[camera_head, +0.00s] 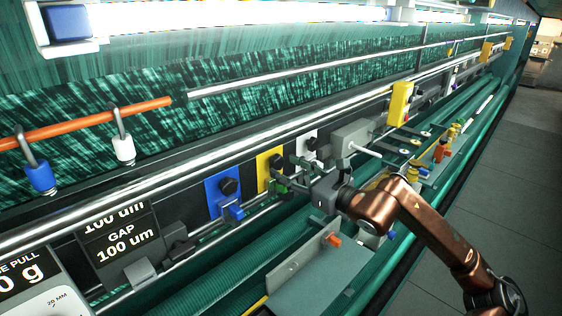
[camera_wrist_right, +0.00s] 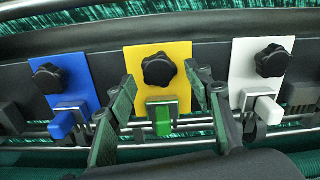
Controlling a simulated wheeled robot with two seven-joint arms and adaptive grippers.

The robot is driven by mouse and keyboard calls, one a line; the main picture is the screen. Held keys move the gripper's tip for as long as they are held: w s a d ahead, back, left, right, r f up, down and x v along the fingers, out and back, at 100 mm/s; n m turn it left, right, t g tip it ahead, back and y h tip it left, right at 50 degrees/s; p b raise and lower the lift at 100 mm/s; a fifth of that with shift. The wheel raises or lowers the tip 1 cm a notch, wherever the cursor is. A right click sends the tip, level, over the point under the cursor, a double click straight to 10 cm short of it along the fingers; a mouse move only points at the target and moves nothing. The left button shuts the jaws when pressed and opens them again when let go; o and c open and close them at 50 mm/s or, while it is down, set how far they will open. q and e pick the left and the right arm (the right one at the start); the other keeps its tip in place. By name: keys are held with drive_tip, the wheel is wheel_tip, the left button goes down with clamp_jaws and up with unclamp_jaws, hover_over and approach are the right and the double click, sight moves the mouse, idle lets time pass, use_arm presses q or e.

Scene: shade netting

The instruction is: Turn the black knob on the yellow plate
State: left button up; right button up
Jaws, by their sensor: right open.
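The yellow plate (camera_wrist_right: 181,54) stands upright in the middle of the right wrist view, with a black lobed knob (camera_wrist_right: 159,70) on it. A green block (camera_wrist_right: 162,118) sits below the knob. My right gripper (camera_wrist_right: 165,92) is open, with one finger on each side of the plate's lower part and nothing between the tips that I can see held. In the head view the yellow plate (camera_head: 264,160) and its knob (camera_head: 276,161) show at the centre, and my right gripper (camera_head: 296,175) is just right of them. My left gripper is not in view.
A blue plate (camera_wrist_right: 75,72) with a black knob stands to the left, and a white plate (camera_wrist_right: 248,58) with a black knob to the right. A metal rail (camera_head: 200,153) runs above the plates. A grey bracket (camera_head: 300,262) stands in front below.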

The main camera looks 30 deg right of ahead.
sight(277, 163)
drive_tip(key=shift+w+a+r, duration=0.15)
drive_tip(key=shift+w+a, duration=0.1)
drive_tip(key=shift+w, duration=0.35)
drive_tip(key=shift+w+a+p, duration=0.25)
drive_tip(key=shift+w+p, duration=0.1)
drive_tip(key=shift+w, duration=0.25)
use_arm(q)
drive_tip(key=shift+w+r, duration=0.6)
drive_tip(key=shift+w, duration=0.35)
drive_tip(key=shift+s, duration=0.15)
use_arm(e)
drive_tip(key=shift+f, duration=0.2)
drive_tip(key=shift+c, duration=0.3)
drive_tip(key=c, duration=0.3)
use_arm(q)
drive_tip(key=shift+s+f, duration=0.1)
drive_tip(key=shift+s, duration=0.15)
use_arm(e)
drive_tip(key=c, duration=0.8)
